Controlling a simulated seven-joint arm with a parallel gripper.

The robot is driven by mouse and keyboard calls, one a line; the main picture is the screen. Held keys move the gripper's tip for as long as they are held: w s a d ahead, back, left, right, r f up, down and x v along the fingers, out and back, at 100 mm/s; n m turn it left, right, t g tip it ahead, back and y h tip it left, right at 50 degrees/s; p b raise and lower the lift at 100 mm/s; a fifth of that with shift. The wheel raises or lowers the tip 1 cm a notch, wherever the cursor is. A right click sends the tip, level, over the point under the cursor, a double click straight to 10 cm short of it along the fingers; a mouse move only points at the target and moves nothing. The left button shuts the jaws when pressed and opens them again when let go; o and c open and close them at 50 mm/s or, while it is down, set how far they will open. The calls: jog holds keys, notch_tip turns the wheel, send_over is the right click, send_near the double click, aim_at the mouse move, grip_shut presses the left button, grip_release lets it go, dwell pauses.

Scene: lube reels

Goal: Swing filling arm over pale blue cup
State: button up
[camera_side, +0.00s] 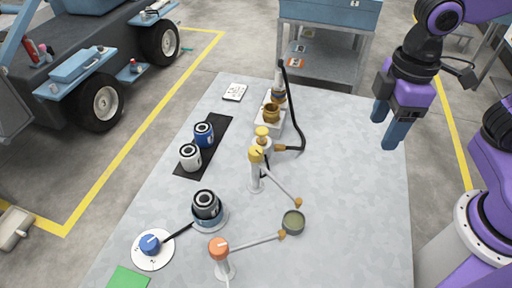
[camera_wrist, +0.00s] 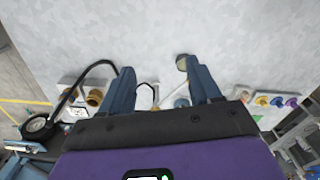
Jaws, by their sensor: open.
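In the side view a yellow-topped post (camera_side: 256,155) carries a thin filling arm (camera_side: 280,185) reaching down right to a brass tip. An orange-topped post (camera_side: 218,248) carries another thin arm (camera_side: 255,243), reaching right to a brass tip. Both tips are close to an olive-grey cup (camera_side: 293,222). A pale blue round base (camera_side: 219,222) surrounds a black-capped can; I cannot tell whether it is the pale blue cup. My gripper (camera_side: 387,125) is open and empty, raised at the table's right side, apart from both arms. In the wrist view its fingers (camera_wrist: 162,72) are spread.
A brown cup (camera_side: 271,113) stands on a white block near a black hose (camera_side: 297,105). Blue (camera_side: 204,134) and white (camera_side: 190,157) cans stand on a black mat. A blue knob (camera_side: 150,243) sits front left. The table's right half (camera_side: 350,170) is clear.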

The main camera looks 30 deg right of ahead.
notch_tip(320, 180, up, 4)
jog(key=m, duration=0.1)
send_over(254, 150)
notch_tip(254, 150, down, 17)
jog(key=shift+f, duration=0.1)
grip_shut()
